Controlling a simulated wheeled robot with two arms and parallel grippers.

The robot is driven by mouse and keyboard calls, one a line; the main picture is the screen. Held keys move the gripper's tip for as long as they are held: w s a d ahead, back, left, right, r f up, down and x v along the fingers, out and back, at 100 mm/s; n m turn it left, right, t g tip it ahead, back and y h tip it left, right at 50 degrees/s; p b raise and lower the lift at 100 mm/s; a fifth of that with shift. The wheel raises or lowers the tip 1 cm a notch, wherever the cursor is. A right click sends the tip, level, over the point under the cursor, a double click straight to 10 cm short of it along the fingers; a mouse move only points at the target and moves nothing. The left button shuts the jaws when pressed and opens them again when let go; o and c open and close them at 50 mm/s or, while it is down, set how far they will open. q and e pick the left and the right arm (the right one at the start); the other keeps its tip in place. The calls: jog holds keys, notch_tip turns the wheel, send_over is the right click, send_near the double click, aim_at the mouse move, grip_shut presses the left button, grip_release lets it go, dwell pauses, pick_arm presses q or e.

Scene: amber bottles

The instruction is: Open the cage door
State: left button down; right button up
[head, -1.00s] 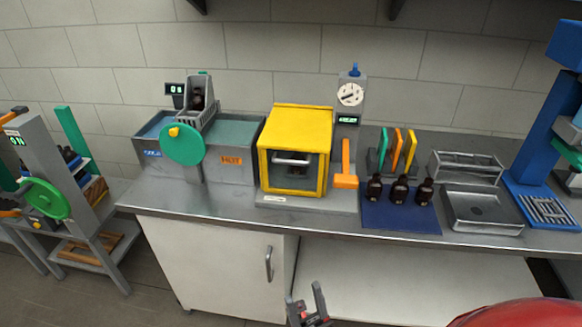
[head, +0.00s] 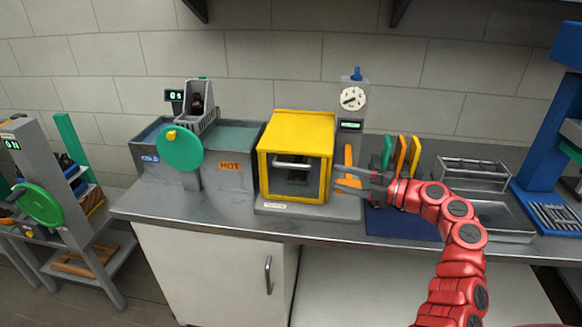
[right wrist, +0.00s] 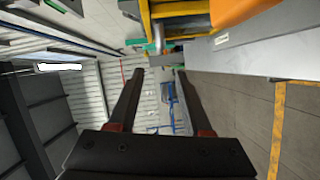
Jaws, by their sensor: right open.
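The yellow cage (head: 297,126) stands on the bench in the head view, with its front door (head: 292,182) closed. A pale horizontal handle (head: 292,163) crosses the upper part of the door. My right gripper (head: 337,178) is open and empty, just right of the cage front and in front of the orange lever (head: 348,157). In the right wrist view the open fingers (right wrist: 159,72) have nothing between them that they touch. The yellow cage frame (right wrist: 185,10) shows at the top of that view, beyond the fingertips. My left gripper is out of view.
A grey post with a dial (head: 353,97) stands right of the cage. A green wheel (head: 181,149) and hot and cold tanks are to its left. Coloured racks (head: 401,155) and a blue mat (head: 385,222) lie behind my right arm, which hides the bottles there.

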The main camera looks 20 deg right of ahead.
aim_at(297, 167)
jog(key=p+x, duration=0.3)
jog(key=x, duration=1.2)
jog(key=shift+w+a, duration=0.2)
jog(key=shift+a, duration=0.1)
grip_shut()
dwell(0.5)
